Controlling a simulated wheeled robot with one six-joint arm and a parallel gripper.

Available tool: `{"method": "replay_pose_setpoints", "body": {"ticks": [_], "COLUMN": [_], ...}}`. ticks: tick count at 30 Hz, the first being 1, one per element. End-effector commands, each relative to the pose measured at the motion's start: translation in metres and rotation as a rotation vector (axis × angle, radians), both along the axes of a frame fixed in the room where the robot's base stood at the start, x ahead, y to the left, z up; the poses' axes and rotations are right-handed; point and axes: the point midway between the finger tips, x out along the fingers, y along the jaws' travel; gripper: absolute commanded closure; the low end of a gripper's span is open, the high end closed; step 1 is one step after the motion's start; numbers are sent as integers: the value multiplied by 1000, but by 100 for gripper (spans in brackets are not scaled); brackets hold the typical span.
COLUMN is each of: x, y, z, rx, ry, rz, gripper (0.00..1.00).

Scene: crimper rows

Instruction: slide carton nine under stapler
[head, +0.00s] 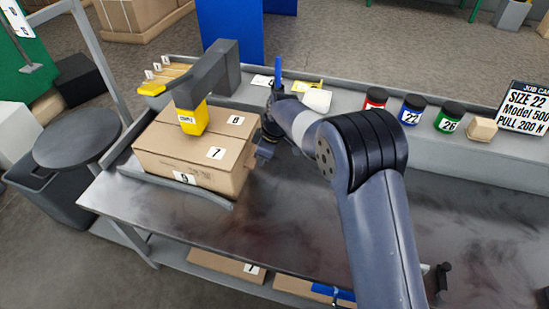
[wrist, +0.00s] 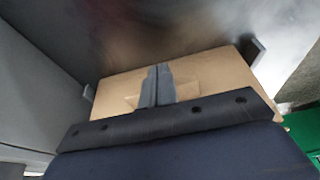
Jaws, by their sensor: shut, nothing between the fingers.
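A brown carton (head: 165,145) sits on the metal bench under the stapler, a dark grey arm (head: 215,72) with a yellow head (head: 193,119) over the carton's top. White labels on the carton read 8, 7 and what looks like 9 or 6, the last low on the front. My gripper (head: 262,155) is at the carton's right side, low down. In the wrist view my gripper (wrist: 157,70) has its two grey fingers together, with the tan carton face (wrist: 205,72) right behind them. I cannot tell whether they touch it.
A dark raised rail (head: 190,193) runs along the carton's front. Red, blue and green jars (head: 411,108) and a job card (head: 524,108) stand on the back ledge. Flat cartons (head: 225,265) lie on the lower shelf.

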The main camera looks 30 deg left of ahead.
Motion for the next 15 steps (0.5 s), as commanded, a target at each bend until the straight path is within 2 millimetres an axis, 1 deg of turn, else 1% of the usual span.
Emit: {"method": "replay_pose_setpoints", "body": {"ticks": [10, 13, 15], "x": [0, 1, 2], "y": [-1, -3, -6], "z": [2, 12, 23], "rx": [1, 2, 3], "ry": [-1, -2, -3], "rz": [1, 0, 0], "gripper": [100, 100, 100]}}
